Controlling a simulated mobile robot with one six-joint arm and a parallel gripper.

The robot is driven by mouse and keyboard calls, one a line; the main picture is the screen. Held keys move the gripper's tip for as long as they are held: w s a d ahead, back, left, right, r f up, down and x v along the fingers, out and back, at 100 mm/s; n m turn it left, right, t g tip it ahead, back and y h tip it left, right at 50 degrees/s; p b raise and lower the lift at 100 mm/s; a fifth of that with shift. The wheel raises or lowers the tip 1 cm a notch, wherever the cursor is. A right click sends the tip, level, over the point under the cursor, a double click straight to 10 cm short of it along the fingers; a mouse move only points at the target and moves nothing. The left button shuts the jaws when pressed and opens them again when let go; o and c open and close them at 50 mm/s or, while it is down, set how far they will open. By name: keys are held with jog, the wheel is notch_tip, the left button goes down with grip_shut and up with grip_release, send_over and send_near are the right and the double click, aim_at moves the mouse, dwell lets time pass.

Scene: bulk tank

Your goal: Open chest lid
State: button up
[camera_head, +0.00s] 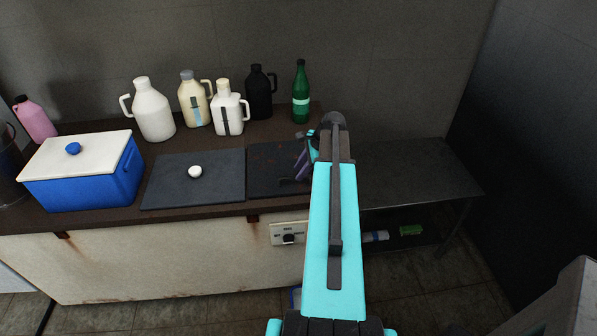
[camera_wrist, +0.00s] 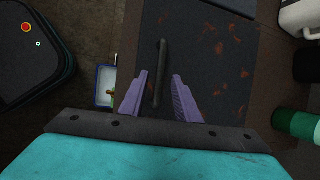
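The white chest (camera_head: 180,262) has a brown top with two dark lids. The right lid (camera_head: 268,158) is shut and rust-spotted; in the wrist view (camera_wrist: 222,95) a dark bar handle (camera_wrist: 162,52) rises on it. My gripper (camera_head: 302,160) is over the right edge of this lid. In the wrist view my gripper (camera_wrist: 160,76) has its purple fingers apart, one on either side of the handle's near end. I cannot tell whether they touch it. The left lid (camera_head: 215,190) is shut and has a white knob (camera_head: 195,171). My arm hides part of the chest's right end.
A blue cooler (camera_head: 95,185) with a white lid stands at the left. Several jugs (camera_head: 153,113) and a green bottle (camera_head: 300,95) line the back. A metal table (camera_head: 405,170) on the right is bare on top. A control dial (camera_head: 288,238) is on the chest's front.

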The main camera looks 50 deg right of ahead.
jog(key=shift+x, duration=1.05)
jog(key=shift+c, duration=0.4)
grip_shut()
